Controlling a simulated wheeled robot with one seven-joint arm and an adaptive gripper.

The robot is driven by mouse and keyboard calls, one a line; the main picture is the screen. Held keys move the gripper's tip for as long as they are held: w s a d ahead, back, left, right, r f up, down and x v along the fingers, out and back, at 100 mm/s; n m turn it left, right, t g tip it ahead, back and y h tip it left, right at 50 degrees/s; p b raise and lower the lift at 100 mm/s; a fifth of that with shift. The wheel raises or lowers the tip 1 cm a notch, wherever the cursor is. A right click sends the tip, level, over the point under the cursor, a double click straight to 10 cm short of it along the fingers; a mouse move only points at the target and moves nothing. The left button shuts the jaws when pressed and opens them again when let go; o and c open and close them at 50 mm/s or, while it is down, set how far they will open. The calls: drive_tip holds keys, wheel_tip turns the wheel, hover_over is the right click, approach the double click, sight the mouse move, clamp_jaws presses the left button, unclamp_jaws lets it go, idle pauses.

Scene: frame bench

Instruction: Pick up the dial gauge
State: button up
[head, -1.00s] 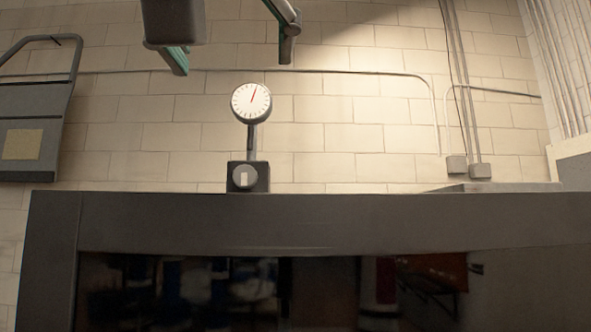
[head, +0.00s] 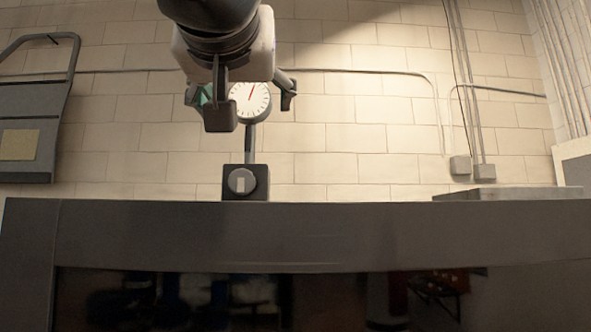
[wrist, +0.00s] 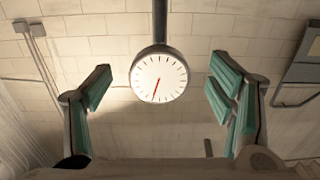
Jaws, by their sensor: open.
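The dial gauge (head: 251,101) has a round white face with a red needle, on a thin post above a dark block base (head: 245,183) with a round knob. It stands upright on top of a dark grey cabinet. My gripper (head: 241,99) is open in front of the gauge's head and covers part of its face in the head view. In the wrist view the gauge face (wrist: 160,78) appears upside down between the two teal-padded fingers (wrist: 160,92), with clear space on both sides. The fingers do not touch it. The base is out of the wrist view.
The dark cabinet (head: 320,235) has a wide front edge and a glossy front. A flat grey slab (head: 508,193) lies on its right. A tiled wall with conduits and boxes (head: 460,165) is behind. A grey rack (head: 35,110) is at left. The cabinet top beside the gauge looks clear.

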sight(249, 106)
drive_tip(key=shift+w+a+p, duration=0.1)
drive_tip(key=shift+w+p, duration=0.7)
drive_tip(key=shift+w, duration=1.6)
clamp_jaws()
drive_tip(key=shift+r, duration=0.15)
